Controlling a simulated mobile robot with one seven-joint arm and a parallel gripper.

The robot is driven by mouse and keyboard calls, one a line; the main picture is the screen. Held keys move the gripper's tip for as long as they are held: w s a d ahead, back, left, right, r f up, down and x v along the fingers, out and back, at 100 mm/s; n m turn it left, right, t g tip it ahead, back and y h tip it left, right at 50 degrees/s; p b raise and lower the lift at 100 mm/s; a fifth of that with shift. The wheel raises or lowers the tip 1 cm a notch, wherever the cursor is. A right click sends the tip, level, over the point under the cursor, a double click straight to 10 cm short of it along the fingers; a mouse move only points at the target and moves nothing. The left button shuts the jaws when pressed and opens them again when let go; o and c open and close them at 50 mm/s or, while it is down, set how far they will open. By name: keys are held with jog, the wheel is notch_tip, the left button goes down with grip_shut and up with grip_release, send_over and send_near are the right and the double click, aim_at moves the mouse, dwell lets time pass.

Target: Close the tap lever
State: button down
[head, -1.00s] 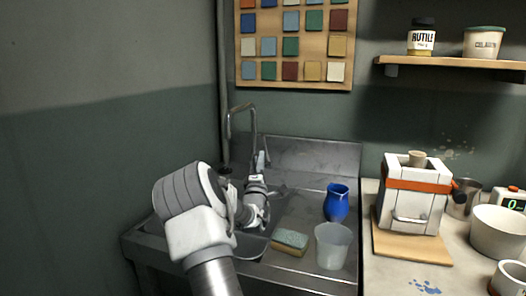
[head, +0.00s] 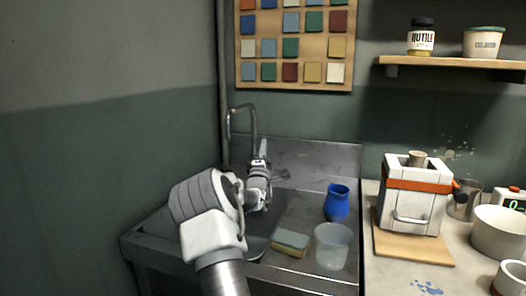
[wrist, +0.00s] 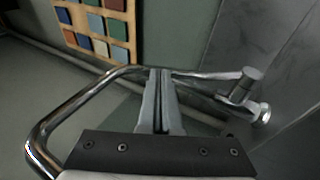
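The metal tap stands at the back of the sink; its bent spout (head: 240,108) rises behind my gripper (head: 263,148) in the head view. In the wrist view the curved spout (wrist: 75,100) passes left of and behind my gripper (wrist: 159,73). The two fingers lie side by side with only a thin dark line between them, and nothing shows held. A thin metal bar that looks like the tap lever (wrist: 208,75) runs right from near the fingertips to a round metal fitting. I cannot tell whether the fingers touch it. My gripper and wrist hide the tap base in the head view.
A blue jug (head: 337,202), a sponge (head: 290,243) and a translucent cup (head: 332,247) stand on the sink's right side (head: 300,215). A white and orange box-like mold (head: 413,195) stands on the counter to the right. The wall is close behind the tap.

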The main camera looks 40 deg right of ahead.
jog(key=shift+w+d+r+b, duration=0.35)
jog(key=shift+d+r, duration=0.25)
jog(key=shift+r, duration=0.3)
jog(key=shift+s, duration=0.1)
